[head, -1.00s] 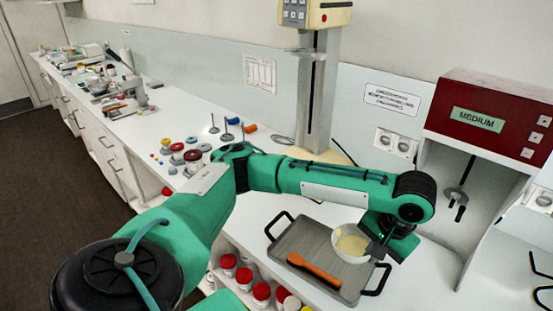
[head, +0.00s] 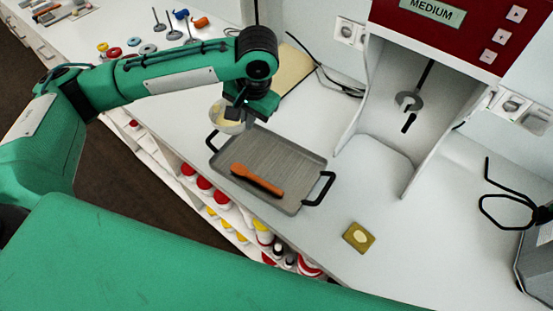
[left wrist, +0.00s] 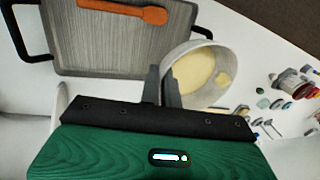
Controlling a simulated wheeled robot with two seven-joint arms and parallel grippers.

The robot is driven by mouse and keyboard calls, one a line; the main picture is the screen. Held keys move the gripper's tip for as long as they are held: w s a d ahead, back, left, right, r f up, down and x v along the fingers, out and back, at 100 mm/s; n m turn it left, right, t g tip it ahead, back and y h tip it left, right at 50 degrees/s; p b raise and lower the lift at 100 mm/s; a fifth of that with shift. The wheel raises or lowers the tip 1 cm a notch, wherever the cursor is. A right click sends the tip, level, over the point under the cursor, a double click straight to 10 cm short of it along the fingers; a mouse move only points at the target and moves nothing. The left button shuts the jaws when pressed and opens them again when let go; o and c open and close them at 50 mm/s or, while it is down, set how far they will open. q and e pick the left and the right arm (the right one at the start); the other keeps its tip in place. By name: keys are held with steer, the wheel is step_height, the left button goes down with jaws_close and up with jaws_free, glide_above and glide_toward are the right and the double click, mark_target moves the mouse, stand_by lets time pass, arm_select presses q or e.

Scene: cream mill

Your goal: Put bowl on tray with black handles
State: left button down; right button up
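The tray with black handles (head: 285,148) lies on the white counter; its grey ridged surface also shows in the left wrist view (left wrist: 85,52). My left gripper (head: 240,108) is shut on the rim of the bowl (head: 222,122), at the tray's left end, by the left handle. In the left wrist view, the fingers (left wrist: 162,86) pinch the wall of the bowl (left wrist: 212,92), which has pale cream contents. It appears held above the counter, beside the tray; its exact height is hard to tell. My right gripper is not in view.
An orange-brown spatula (head: 257,180) lies on the tray's front part. A small yellowish square item (head: 358,237) lies right of the tray. A red machine marked MEDIUM (head: 435,30) stands behind. Much of the tray's back part is clear.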

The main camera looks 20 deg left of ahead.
arm_select(q)
steer(key=m, duration=0.2)
step_height(320, 180, up, 7)
steer(key=m+h+p, duration=0.5)
steer(key=m+h, duration=0.1)
steer(key=m, duration=2.1)
glide_above(280, 173)
steer(key=a, duration=0.2)
steer(key=shift+t, duration=0.3)
steer(key=f+p, duration=0.1)
steer(key=f, duration=0.5)
steer(key=f+p, duration=0.2)
steer(key=f, duration=0.5)
steer(key=f+p, duration=0.1)
steer(key=f, duration=0.6)
steer(key=shift+s+d+f+p, duration=0.1)
steer(key=shift+s+d+p, duration=0.05)
steer(key=shift+d+p, duration=0.15)
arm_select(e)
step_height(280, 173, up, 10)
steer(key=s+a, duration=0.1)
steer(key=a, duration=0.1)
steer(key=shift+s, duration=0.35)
